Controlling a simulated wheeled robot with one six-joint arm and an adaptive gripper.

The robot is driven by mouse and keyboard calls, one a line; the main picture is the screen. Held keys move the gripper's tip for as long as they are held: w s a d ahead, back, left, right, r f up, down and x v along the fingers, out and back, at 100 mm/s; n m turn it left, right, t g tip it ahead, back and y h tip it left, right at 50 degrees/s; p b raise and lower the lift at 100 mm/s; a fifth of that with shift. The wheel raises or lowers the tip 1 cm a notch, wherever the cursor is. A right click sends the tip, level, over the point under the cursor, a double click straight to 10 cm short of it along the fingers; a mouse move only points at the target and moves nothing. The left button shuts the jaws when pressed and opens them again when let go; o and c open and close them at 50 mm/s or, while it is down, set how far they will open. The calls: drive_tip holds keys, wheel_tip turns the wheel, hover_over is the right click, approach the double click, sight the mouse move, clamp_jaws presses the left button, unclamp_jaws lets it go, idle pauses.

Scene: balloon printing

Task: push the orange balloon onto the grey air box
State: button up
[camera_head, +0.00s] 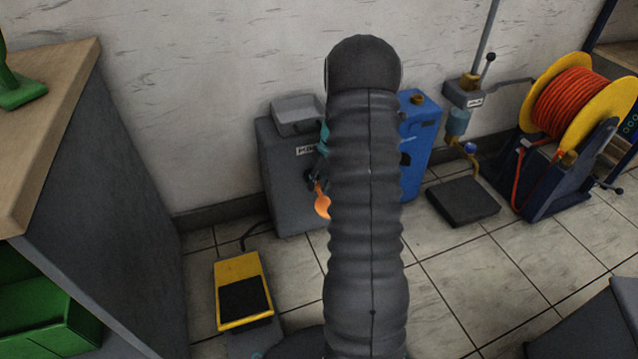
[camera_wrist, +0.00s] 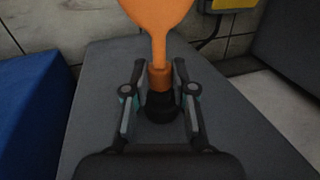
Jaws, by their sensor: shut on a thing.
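The orange balloon (camera_wrist: 160,18) hangs limp beside the grey air box (camera_head: 290,205) in the head view, where it also shows (camera_head: 322,204). In the wrist view its neck lies between the two fingers of my gripper (camera_wrist: 159,78), which is shut on it. The neck's collar meets a black nozzle (camera_wrist: 161,106) on the box's grey face (camera_wrist: 95,110). I cannot tell whether the neck is around the nozzle or only against it. In the head view my arm hides most of my gripper and part of the box.
A blue machine (camera_head: 421,145) stands just right of the box. A yellow foot pedal (camera_head: 241,268) lies on the tiles in front. A workbench (camera_head: 75,95) is at left. A black floor plate (camera_head: 463,202) and an orange hose reel (camera_head: 570,103) are at right.

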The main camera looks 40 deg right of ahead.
drive_tip(key=shift+w, duration=0.3)
idle(0.4)
drive_tip(key=o, duration=0.8)
drive_tip(key=shift+d+r, duration=0.1)
drive_tip(key=p+v, duration=0.5)
drive_tip(key=v, duration=0.3)
drive_tip(key=shift+d+r, duration=0.15)
drive_tip(key=shift+r, duration=0.2)
drive_tip(key=shift+m, duration=0.3)
